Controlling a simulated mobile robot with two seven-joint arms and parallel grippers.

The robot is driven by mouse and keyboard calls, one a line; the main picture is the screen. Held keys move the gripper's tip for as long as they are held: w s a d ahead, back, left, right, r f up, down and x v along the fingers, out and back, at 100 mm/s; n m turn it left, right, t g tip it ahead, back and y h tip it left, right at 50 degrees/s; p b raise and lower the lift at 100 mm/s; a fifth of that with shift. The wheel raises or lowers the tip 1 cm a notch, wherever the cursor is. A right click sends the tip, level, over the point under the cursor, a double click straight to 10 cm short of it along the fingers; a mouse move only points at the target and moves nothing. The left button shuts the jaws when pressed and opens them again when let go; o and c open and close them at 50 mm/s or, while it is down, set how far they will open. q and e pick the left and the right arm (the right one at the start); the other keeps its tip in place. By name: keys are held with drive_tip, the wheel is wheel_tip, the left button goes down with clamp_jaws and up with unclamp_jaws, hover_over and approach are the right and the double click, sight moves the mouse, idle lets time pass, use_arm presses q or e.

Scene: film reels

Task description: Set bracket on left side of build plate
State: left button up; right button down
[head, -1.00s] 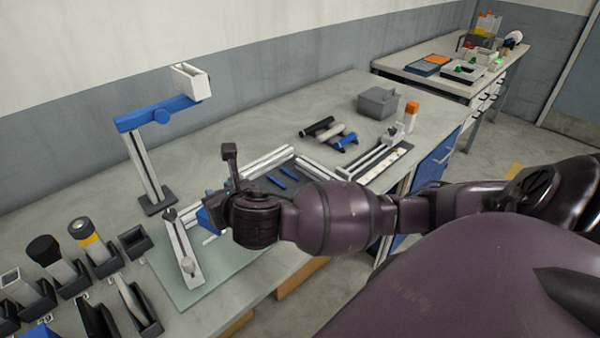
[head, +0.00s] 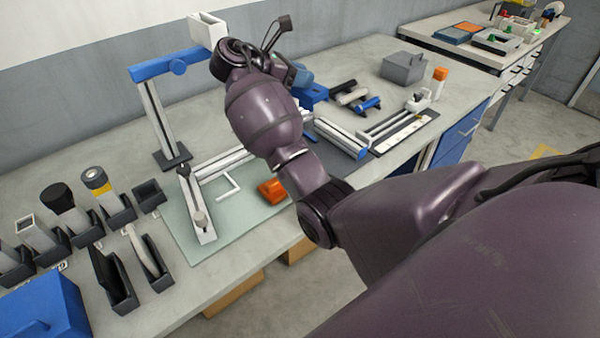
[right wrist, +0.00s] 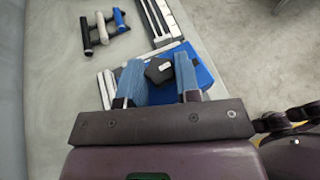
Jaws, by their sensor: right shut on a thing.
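My right gripper (head: 298,75) reaches over the back middle of the bench, partly hidden by its own wrist. In the right wrist view its two blue fingers (right wrist: 159,66) are shut on a bright blue part with a black knob (right wrist: 158,70), which seems to be the bracket (right wrist: 204,70). The bracket also shows beyond the wrist in the head view (head: 312,94). The pale green build plate (head: 245,215) lies on the bench with light metal rails on it; the bracket is over its far side or beyond. My left gripper is not in view.
A blue-armed stand (head: 165,72) rises behind the plate. Several black holders with tools (head: 110,205) stand at the left. An orange part (head: 272,191) lies on the plate. Rollers (head: 352,95), a grey box (head: 403,70) and a rail fixture (head: 400,125) are at the right.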

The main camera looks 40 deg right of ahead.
sight(297, 89)
drive_tip(key=shift+s+a+f+m+g, duration=0.25)
drive_tip(key=shift+a+f+m+g, duration=0.4)
drive_tip(key=shift+f, duration=0.65)
wheel_tip(297, 89, down, 19)
drive_tip(key=b, duration=0.5)
drive_tip(key=shift+s, duration=0.1)
drive_tip(key=shift+f, duration=0.3)
drive_tip(key=shift+r, duration=0.1)
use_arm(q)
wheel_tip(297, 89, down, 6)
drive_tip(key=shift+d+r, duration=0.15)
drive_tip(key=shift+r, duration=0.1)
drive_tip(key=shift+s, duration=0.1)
